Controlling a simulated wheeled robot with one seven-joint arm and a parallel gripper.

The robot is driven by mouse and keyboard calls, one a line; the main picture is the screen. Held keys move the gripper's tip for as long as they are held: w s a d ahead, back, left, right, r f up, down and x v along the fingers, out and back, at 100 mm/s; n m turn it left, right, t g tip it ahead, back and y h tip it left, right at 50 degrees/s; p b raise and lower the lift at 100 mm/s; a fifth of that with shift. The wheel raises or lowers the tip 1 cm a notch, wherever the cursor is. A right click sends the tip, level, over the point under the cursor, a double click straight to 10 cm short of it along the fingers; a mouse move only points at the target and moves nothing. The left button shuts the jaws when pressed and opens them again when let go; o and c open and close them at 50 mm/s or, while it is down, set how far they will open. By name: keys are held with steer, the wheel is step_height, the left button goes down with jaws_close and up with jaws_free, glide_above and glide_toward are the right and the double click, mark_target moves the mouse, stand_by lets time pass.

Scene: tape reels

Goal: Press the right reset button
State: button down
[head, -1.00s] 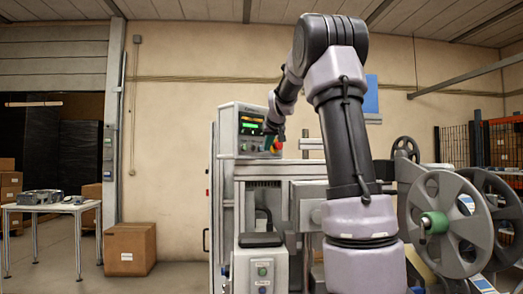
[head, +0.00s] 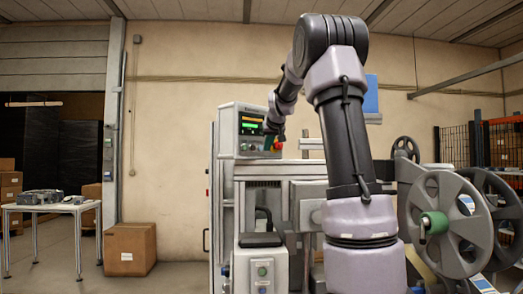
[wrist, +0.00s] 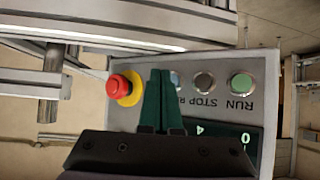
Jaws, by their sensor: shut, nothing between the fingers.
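The control panel (wrist: 215,85) fills the middle of the wrist view, with its lettering upside down. A red emergency stop (wrist: 120,87) on a yellow base is left of the fingers. My gripper (wrist: 160,74) is shut and empty, its dark green fingertips beside the blue button and partly covering it. Contact cannot be told. The head view shows my gripper (head: 269,138) at the panel (head: 243,118).
A second, lower control box (head: 262,272) with small buttons stands on the machine's front. Large grey reels (head: 447,205) are at the right.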

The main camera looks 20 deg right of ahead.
steer(key=shift+w, duration=0.1)
stand_by(0.7)
steer(key=shift+w+a, duration=0.2)
steer(key=shift+w, duration=0.1)
steer(key=shift+w+a, duration=0.1)
steer(key=shift+w, duration=0.25)
stand_by(0.7)
steer(key=shift+s+d, duration=0.25)
steer(key=shift+s, duration=0.5)
steer(key=shift+s+d, duration=0.3)
steer(key=shift+s, duration=0.45)
steer(key=shift+s+d, duration=0.35)
steer(key=shift+s, duration=0.45)
steer(key=shift+s+d, duration=0.3)
steer(key=shift+s, duration=0.45)
